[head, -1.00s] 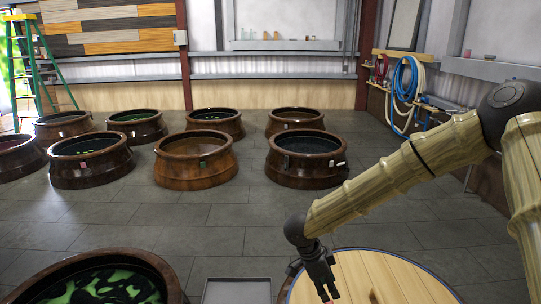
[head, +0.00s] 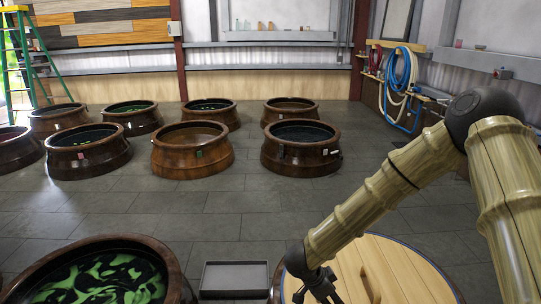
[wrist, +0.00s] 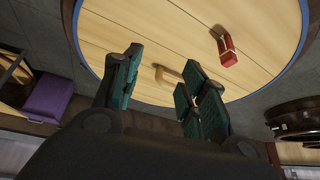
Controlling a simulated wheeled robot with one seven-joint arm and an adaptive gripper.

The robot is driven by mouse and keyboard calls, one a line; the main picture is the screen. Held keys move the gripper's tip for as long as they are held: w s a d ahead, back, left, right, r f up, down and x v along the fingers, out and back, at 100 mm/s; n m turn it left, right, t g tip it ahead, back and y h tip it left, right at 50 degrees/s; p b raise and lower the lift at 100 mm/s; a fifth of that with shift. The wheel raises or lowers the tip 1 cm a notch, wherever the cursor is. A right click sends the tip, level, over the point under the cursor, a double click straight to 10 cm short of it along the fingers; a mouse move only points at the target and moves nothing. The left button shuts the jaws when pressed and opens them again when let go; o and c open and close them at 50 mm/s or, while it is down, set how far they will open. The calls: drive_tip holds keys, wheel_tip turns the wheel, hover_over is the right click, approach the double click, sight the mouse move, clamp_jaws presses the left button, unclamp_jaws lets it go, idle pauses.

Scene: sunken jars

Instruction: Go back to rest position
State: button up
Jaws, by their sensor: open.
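My gripper (head: 320,292) hangs above the left part of a round wooden lid (head: 395,262) in the head view, at the bottom.
A jar with green-and-black liquid (head: 105,280) stands at lower left, beside a grey tray (head: 235,278). Several brown jars stand farther back, including a dark-filled one (head: 300,160). A purple box (wrist: 48,98) shows in the wrist view. The tiled floor between is clear.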

drive_tip(key=s+d+f+n, duration=0.1)
drive_tip(key=s+f+n, duration=0.1)
drive_tip(key=s+f, duration=0.2)
drive_tip(key=s+d+f+n+t+y, duration=0.1)
drive_tip(key=s+f+n, duration=0.2)
drive_tip(key=s+f, duration=0.2)
drive_tip(key=s+d+f+n+y, duration=0.1)
drive_tip(key=s+f+n, duration=0.2)
drive_tip(key=s+f, duration=0.1)
drive_tip(key=shift+s+d+f+t, duration=0.1)
drive_tip(key=shift+s+f+t, duration=0.05)
drive_tip(key=shift+f, duration=0.25)
drive_tip(key=shift+s+d+f+t, duration=0.1)
drive_tip(key=shift+f+t, duration=0.05)
drive_tip(key=shift+f, duration=0.2)
drive_tip(key=s+d+f+n+g+y, duration=0.1)
drive_tip(key=s+f+n+g+y, duration=0.15)
drive_tip(key=s, duration=0.85)
drive_tip(key=s+d+f+n+g+y, duration=0.1)
drive_tip(key=s+n, duration=0.3)
drive_tip(key=s, duration=0.6)
wheel_tip(320, 180, down, 10)
drive_tip(key=b, duration=1)
wheel_tip(320, 180, up, 30)
drive_tip(key=p, duration=3)
drive_tip(key=shift+a+p, duration=0.25)
drive_tip(key=shift+p, duration=0.05)
drive_tip(key=shift+r, duration=0.1)
